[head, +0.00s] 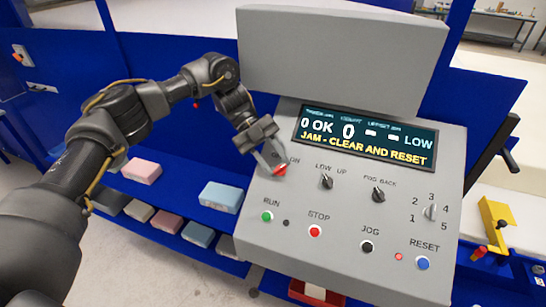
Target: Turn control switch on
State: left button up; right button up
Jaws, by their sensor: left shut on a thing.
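The control switch (280,170) is a red knob at the upper left of the grey control panel (330,258), beside a label that reads "ON"; the rest of the label is hidden. My left gripper (273,163) is at this knob and shut on it, and its fingers cover much of it. I cannot tell which way the knob is turned. The panel's display (366,137) is lit and reads "0 OK", "0", "LOW" and "JAM - CLEAR AND RESET". My right gripper is not in view.
Black selector knobs (327,181) (378,195) sit right of the switch. A green RUN button (267,216), red STOP button (315,231), black JOG button (366,247) and blue RESET button (423,263) are below. Foam blocks (142,171) lie on blue shelves at left.

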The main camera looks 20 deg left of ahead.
pick_arm(q)
jog(key=shift+f, duration=0.1)
dwell(0.5)
jog(key=o, duration=1)
jog(key=shift+d, duration=0.1)
jog(key=shift+w+a+r, duration=0.2)
jog(key=shift+a+r, duration=0.1)
jog(key=shift+a, duration=0.05)
jog(key=b+v, duration=0.1)
jog(key=v, duration=0.3)
jog(key=shift+w+a+r, duration=0.2)
jog(key=shift+r, duration=0.1)
jog(key=shift+a+r+p, duration=0.2)
jog(key=shift+r+p, duration=0.05)
jog(key=shift+p, duration=0.05)
jog(key=shift+p+v, duration=0.45)
jog(key=shift+v, duration=1.85)
jog(key=shift+w+f, duration=0.1)
